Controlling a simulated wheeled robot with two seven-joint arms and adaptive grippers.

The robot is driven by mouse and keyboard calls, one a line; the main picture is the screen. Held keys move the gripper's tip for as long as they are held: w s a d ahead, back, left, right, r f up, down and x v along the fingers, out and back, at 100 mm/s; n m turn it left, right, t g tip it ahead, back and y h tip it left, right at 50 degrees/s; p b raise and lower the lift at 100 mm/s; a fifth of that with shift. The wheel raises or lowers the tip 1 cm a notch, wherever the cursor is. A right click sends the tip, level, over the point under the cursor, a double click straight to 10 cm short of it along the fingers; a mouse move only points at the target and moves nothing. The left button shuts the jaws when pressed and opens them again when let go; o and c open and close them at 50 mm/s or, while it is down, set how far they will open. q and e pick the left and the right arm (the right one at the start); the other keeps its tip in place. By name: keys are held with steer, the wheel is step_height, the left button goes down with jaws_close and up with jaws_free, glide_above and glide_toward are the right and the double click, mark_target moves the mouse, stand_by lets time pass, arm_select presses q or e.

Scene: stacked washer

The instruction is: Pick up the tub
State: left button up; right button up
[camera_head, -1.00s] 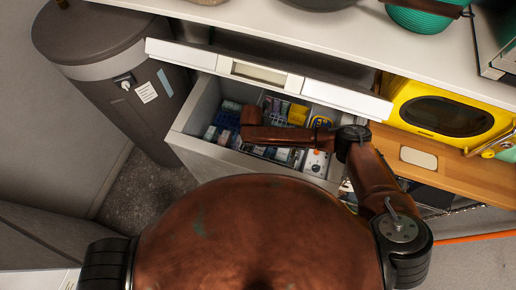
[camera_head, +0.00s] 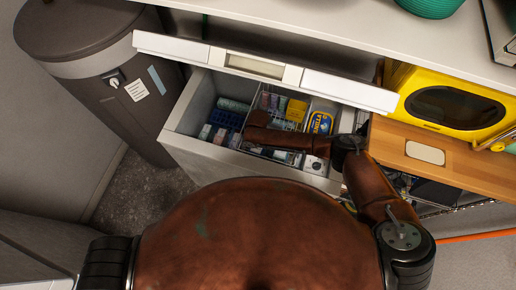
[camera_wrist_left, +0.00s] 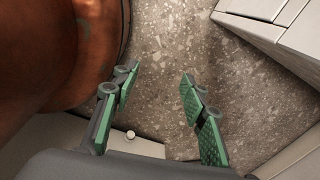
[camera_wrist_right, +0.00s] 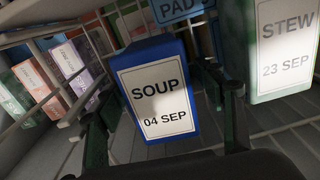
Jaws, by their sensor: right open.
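A blue tub with a white label reading "SOUP 04 SEP" (camera_wrist_right: 154,90) stands slightly tilted in the right wrist view. My right gripper (camera_wrist_right: 150,108) is open, with one dark finger on each side of this tub; contact cannot be told. A pale green tub labelled "STEW 23 SEP" (camera_wrist_right: 284,50) stands just to the right. In the head view my right arm reaches into the open drawer (camera_head: 185,150), and its forearm hides the gripper and part of the contents. My left gripper (camera_wrist_left: 158,74) is open and empty above the speckled floor.
Wire dividers and several small cartons (camera_wrist_right: 75,65) stand left of the blue tub. A blue and yellow vanilla tub (camera_head: 320,123) lies in the drawer. A white counter (camera_head: 340,35) overhangs the back. A grey bin (camera_head: 95,75) stands left, a yellow appliance (camera_head: 450,105) right.

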steer(key=shift+f, duration=0.2)
steer(key=c, duration=1.5)
